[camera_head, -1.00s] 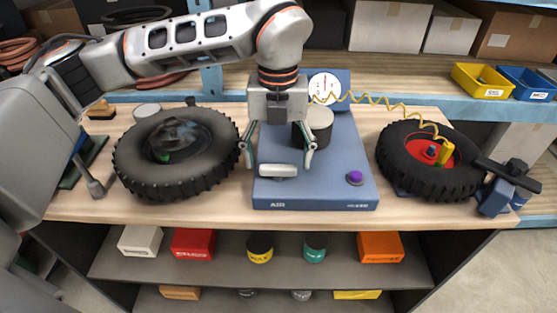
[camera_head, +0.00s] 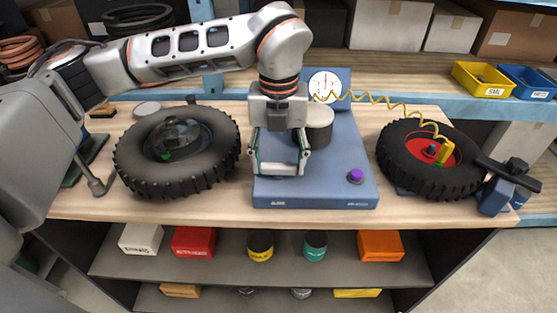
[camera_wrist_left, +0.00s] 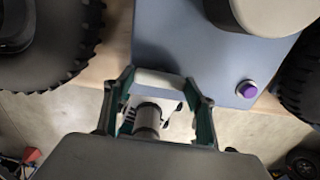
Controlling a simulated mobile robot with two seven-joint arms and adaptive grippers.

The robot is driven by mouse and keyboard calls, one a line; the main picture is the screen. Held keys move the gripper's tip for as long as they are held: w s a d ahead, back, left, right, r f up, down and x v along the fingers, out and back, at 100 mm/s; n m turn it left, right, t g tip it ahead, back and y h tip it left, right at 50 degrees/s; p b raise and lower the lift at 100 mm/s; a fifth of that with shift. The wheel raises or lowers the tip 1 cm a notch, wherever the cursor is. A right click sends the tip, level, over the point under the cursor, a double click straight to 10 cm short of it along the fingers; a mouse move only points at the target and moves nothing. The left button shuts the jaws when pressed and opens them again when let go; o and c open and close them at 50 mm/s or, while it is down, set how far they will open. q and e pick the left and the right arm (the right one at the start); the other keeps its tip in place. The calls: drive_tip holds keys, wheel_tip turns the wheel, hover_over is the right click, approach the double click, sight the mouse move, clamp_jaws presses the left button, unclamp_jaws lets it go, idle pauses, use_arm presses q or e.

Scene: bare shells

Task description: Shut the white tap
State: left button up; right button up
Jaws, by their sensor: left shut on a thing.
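The white tap (camera_head: 279,169) is a short pale bar handle on the front left of the blue air unit (camera_head: 320,190). In the head view it lies crosswise, roughly level with the unit's front edge. My left gripper (camera_head: 280,160) reaches down over it, a finger at each end of the bar, and is shut on it. The wrist view also shows the tap (camera_wrist_left: 158,80) between the two green-lined fingers (camera_wrist_left: 158,100). The tap's base is hidden under the gripper. My right gripper is not in view.
A purple knob (camera_head: 355,176) sits right of the tap. A grey cylinder (camera_head: 318,122) and a dial gauge (camera_head: 324,85) stand behind. A black tyre (camera_head: 180,180) lies left, and a red-hubbed wheel (camera_head: 400,170) with a yellow hose (camera_head: 395,105) lies right.

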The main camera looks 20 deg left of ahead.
use_arm(q)
drive_tip(key=shift+m, duration=1.1)
drive_tip(key=m, duration=0.4)
drive_tip(key=shift+m, duration=0.3)
drive_tip(key=m, duration=0.5)
drive_tip(key=shift+r, duration=0.1)
drive_tip(key=m+p, duration=0.1)
drive_tip(key=m, duration=0.4)
drive_tip(key=shift+m, duration=0.4)
drive_tip(key=o, duration=1.1)
